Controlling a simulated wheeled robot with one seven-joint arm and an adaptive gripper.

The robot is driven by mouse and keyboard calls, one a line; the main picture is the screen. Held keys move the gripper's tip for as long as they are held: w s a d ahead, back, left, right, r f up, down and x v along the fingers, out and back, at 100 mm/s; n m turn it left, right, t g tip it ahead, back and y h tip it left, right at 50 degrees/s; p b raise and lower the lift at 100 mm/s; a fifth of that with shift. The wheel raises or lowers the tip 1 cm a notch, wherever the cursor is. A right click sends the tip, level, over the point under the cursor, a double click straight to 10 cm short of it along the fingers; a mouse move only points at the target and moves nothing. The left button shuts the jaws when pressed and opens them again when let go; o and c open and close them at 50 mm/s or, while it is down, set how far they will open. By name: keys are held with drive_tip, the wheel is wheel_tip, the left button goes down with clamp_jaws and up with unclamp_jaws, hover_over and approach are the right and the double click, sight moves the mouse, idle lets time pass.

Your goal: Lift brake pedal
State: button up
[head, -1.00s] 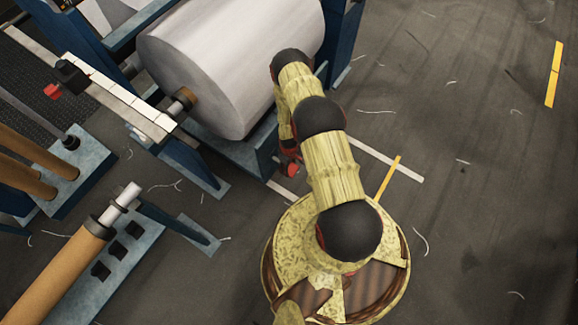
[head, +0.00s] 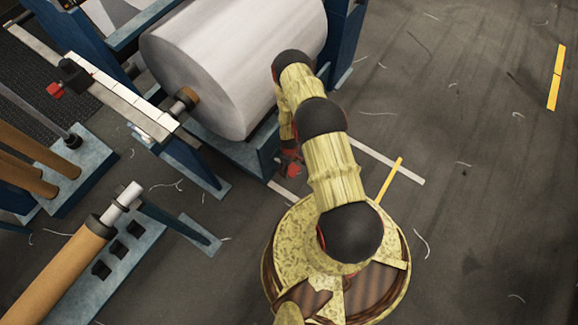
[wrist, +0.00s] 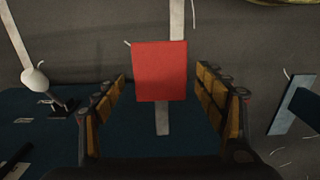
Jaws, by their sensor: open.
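A red rectangular pad, seemingly the brake pedal (wrist: 160,72), is in the middle of the wrist view. A pale strip shows just below the pad, and I cannot tell whether it is joined to it. My gripper (wrist: 162,95) is open, with one padded finger to the left of the pad and one to the right. Clear gaps show between the fingers and the pad. In the head view, my gripper (head: 289,165) is small and partly hidden beside the blue frame below the large roll. I cannot make out the pedal there.
A large white roll (head: 235,60) sits in a blue frame (head: 262,160) left of my arm. A brown roller (head: 60,265) lies at lower left. Floor at right is open, with loose threads. The wrist view shows a white knobbed lever (wrist: 35,78) at left.

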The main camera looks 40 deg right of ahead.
sight(290, 168)
drive_tip(key=shift+r, duration=0.1)
wheel_tip(290, 168, up, 12)
idle(0.6)
